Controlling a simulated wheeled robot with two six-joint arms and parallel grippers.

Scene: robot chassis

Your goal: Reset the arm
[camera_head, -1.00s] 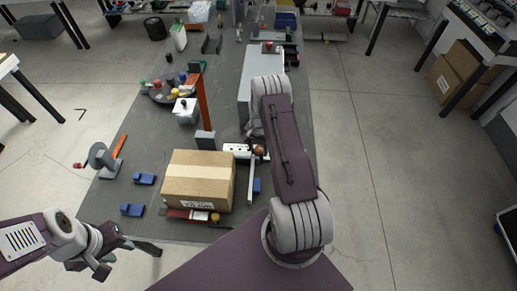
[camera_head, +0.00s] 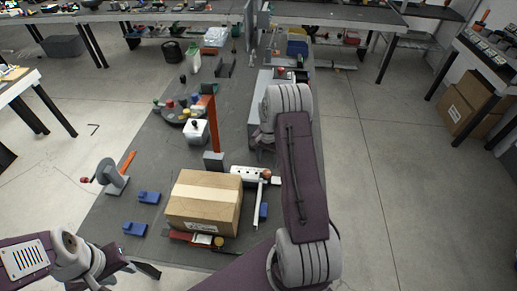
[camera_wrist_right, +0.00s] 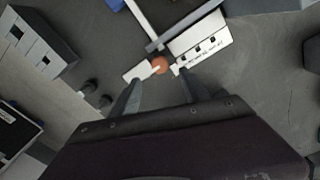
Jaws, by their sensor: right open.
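My right arm (camera_head: 297,170) reaches up over the right side of the dark grey table in the head view, its forearm pointing away from me. It hides most of its gripper there. In the right wrist view my right gripper (camera_wrist_right: 160,88) is open, its two fingers apart and nothing held between them. A reddish-orange ball (camera_wrist_right: 160,66) and a white socket strip (camera_wrist_right: 203,42) lie beyond the fingertips.
A cardboard box (camera_head: 204,201) sits on the table left of my right arm.

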